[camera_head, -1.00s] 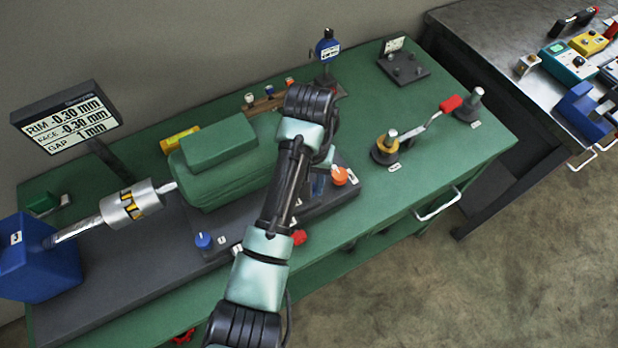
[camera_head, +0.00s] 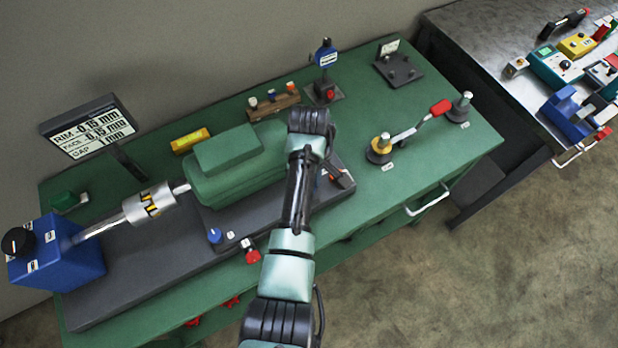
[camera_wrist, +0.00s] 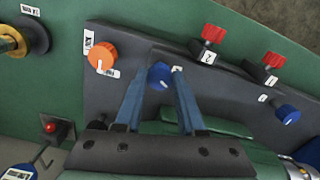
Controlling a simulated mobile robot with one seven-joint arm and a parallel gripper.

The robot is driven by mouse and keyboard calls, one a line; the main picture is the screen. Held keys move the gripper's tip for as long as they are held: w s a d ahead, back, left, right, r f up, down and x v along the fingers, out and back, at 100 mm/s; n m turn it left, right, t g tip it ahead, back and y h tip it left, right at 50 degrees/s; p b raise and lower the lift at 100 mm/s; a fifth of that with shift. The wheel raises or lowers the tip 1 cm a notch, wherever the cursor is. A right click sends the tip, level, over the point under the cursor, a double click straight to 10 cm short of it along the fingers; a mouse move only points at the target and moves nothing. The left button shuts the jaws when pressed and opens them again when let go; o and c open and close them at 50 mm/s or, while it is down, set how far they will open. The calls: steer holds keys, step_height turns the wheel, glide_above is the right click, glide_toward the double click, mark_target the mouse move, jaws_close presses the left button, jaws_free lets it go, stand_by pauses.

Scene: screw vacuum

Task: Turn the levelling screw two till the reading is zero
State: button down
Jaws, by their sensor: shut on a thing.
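My gripper (camera_wrist: 162,78) is shut on a blue knob (camera_wrist: 160,75) on the dark base plate, with a small label beside it that is too small to read. This looks like levelling screw two. In the head view my arm hides this knob. A second blue knob (camera_wrist: 287,114) stands apart on the same plate and also shows in the head view (camera_head: 214,235). The display (camera_head: 92,128) at the back left reads RIM -0.15 mm, FACE -0.15 mm and GAP 1 mm.
An orange knob (camera_wrist: 103,57) sits on the plate near my gripper. Red knobs (camera_wrist: 214,34) (camera_wrist: 273,60) stand along the plate's edge. The green machine body (camera_head: 235,165) lies close behind.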

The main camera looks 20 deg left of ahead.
steer(key=n+p, duration=0.2)
steer(key=n, duration=0.4)
steer(key=shift+r, duration=0.1)
steer(key=n, duration=0.6)
steer(key=shift+a+p, duration=0.1)
steer(key=shift+p, duration=0.3)
steer(key=c, duration=0.5)
jaws_free()
step_height(320, 180, up, 13)
steer(key=b, duration=0.1)
stand_by(0.5)
